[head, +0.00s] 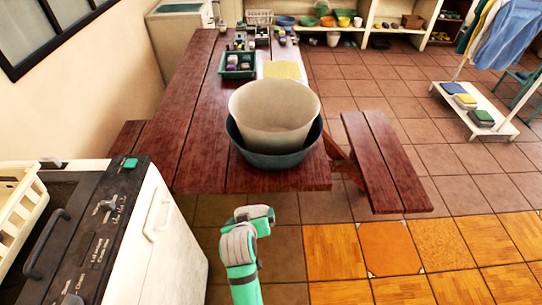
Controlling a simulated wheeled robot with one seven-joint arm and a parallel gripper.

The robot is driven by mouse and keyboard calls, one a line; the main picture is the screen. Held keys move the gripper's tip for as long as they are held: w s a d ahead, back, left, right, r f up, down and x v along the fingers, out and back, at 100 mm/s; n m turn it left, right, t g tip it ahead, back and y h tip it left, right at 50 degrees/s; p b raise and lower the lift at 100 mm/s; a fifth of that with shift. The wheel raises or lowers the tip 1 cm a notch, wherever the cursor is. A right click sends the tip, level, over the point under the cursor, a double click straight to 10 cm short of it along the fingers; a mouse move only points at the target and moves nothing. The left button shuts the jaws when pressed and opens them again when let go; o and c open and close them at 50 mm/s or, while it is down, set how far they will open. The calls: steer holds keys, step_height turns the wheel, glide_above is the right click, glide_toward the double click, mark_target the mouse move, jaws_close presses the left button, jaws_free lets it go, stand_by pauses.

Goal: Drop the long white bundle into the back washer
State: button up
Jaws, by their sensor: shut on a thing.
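I see no long white bundle in the head view. A white boxy appliance (177,45) with a greenish opening on top stands at the far left against the wall; it may be the back washer. A nearer washer-like machine (172,232), with a dark top, knobs and a green button, stands at the front left. Part of my green and grey arm shows at the bottom centre, right of the near machine. No fingers show on it, so my gripper is out of view, and what it holds cannot be seen.
A red-brown wooden table (185,120) holds a cream tub (275,105) in a dark green basin (270,158) at its near end. A bench (385,165) stands right of it. A white basket (18,215) is at left.

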steer(key=shift+w+r, duration=0.3)
steer(key=shift+r, duration=0.2)
steer(key=w, duration=0.5)
steer(key=w+d, duration=0.1)
steer(key=w, duration=1.1)
steer(key=shift+d, duration=0.25)
steer(key=shift+f, duration=0.55)
steer(key=shift+w+d+f, duration=0.1)
steer(key=shift+f, duration=0.1)
steer(key=o, duration=1)
steer(key=shift+f, duration=0.2)
